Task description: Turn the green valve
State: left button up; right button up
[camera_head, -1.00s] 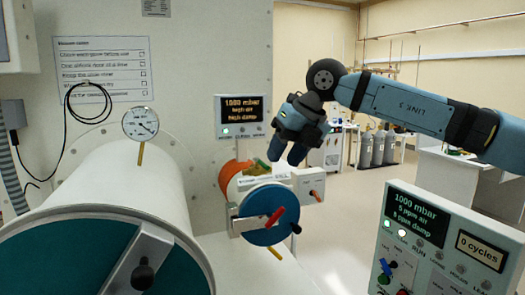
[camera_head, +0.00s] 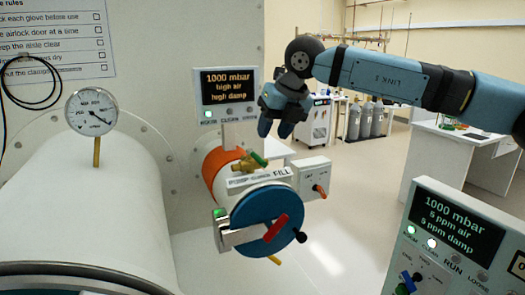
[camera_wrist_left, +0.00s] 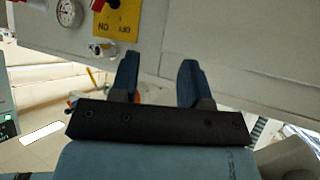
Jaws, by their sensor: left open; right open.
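The green valve is a brass body with a green handle (camera_head: 259,159), on top of the small white and orange cylinder just behind a FILL label. My right gripper (camera_head: 275,130) is in the head view, above and slightly right of the green handle in the picture, pointing down. Its fingers are apart and hold nothing; a gap shows between them and the handle, but the depth is hard to judge. My left gripper (camera_wrist_left: 158,85) shows only in the left wrist view, open and empty, with its fingers below a pale panel. The green valve is not recognisable there.
The small cylinder has a blue door (camera_head: 268,217) with a red handle. A display (camera_head: 229,92) is on the wall behind. A large white cylinder with a gauge (camera_head: 91,111) fills the left. A control panel (camera_head: 450,240) stands at right. The left wrist view shows a yellow plate (camera_wrist_left: 117,18).

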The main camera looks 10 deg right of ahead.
aim_at(256, 158)
jog(key=p+x, duration=0.1)
jog(key=x, duration=0.7)
jog(key=shift+w+r, duration=0.1)
pick_arm(q)
jog(key=shift+w+r, duration=0.3)
jog(key=shift+r, duration=0.5)
pick_arm(e)
grip_shut()
